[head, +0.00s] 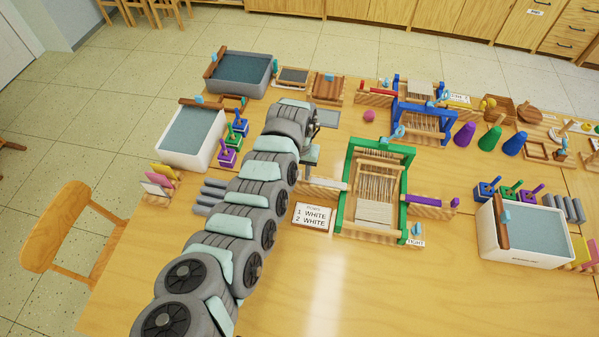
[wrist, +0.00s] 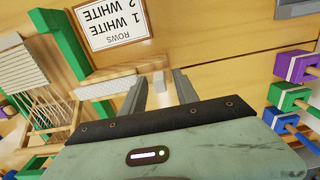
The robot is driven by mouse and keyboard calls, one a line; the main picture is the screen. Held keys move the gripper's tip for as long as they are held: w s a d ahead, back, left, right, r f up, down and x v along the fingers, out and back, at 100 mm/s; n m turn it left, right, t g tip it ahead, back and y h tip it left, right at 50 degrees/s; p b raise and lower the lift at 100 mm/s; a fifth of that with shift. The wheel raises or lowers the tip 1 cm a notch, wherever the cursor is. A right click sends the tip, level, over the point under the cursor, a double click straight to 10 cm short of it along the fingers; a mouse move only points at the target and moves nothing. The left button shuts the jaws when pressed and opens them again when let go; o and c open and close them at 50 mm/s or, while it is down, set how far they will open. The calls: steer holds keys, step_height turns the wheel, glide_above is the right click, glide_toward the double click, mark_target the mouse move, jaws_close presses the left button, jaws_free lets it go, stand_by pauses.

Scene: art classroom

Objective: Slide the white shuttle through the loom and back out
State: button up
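The white shuttle (head: 325,183) lies on a wooden rest at the left side of the green loom (head: 348,190). In the wrist view the shuttle (wrist: 105,88) runs from the loom's green frame toward my fingers. My gripper (head: 309,158) is over the shuttle's outer end. In the wrist view my gripper (wrist: 161,90) has its fingers apart, with a small pale block (wrist: 159,82) between them and gaps on both sides. The block looks like the shuttle's end piece. The loom holds pale warp threads with a white woven band at the near end.
A card (head: 313,216) reads "ROWS 1 WHITE 2 WHITE". A purple shuttle (head: 428,202) rests right of the loom. A blue loom (head: 423,108) stands behind. Coloured spool stands (head: 228,157) and a white bin (head: 190,140) are to the left. The front table is clear.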

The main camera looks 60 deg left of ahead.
steer(key=shift+f, duration=0.15)
steer(key=shift+c, duration=0.6)
jaws_close()
stand_by(0.9)
